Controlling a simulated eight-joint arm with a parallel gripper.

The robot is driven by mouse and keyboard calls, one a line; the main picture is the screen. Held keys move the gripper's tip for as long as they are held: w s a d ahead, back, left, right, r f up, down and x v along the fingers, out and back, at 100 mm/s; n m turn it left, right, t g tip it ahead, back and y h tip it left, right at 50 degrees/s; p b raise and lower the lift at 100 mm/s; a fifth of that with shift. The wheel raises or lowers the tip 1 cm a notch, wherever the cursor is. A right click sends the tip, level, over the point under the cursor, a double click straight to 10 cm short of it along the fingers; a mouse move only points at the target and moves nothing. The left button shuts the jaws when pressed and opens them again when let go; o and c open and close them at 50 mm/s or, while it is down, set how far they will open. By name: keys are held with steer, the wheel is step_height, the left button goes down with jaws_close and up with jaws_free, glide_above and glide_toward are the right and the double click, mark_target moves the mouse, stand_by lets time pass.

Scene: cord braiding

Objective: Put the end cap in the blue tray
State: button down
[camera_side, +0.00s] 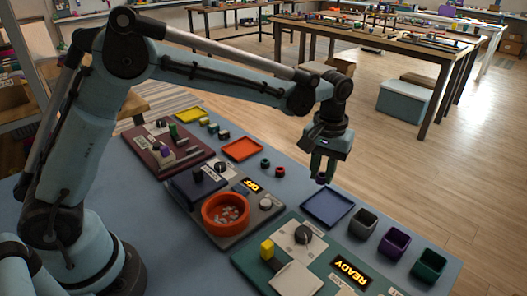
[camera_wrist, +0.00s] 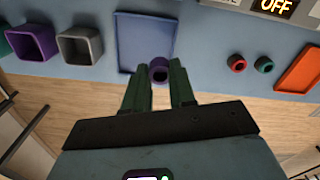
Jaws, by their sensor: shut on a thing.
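The end cap appears to be the small purple hollow cylinder (camera_wrist: 159,69) between my fingertips; in the side view it is a small dark purple piece (camera_side: 321,180). My gripper (camera_side: 323,170) is shut on it and points down; its two green fingers (camera_wrist: 159,78) flank the cap in the wrist view. The blue tray (camera_side: 327,208) is flat, square and looks empty. It lies on the blue table near its far edge, and in the wrist view (camera_wrist: 146,38) it is just beyond the cap. The cap is held above the table, apart from the tray surface.
Grey (camera_side: 363,223), purple (camera_side: 394,244) and green (camera_side: 428,266) open bins stand in a row beside the tray. A red ring (camera_wrist: 236,64) and a green ring (camera_wrist: 263,65) lie on the other side, near an orange tray (camera_side: 242,149). Panels with knobs and an orange bowl (camera_side: 226,212) fill the near side.

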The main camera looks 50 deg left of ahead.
mark_target(327, 206)
steer(key=shift+w+d+f, duration=0.2)
steer(key=shift+w+d, duration=0.05)
steer(key=shift+d, duration=0.35)
steer(key=shift+w+d+f, duration=0.2)
steer(key=shift+d, duration=0.4)
steer(key=shift+f, duration=2.6)
steer(key=shift+f, duration=0.3)
steer(key=c, duration=0.9)
jaws_free()
steer(key=shift+o, duration=0.2)
step_height(327, 206, up, 11)
steer(key=shift+s+r, duration=0.1)
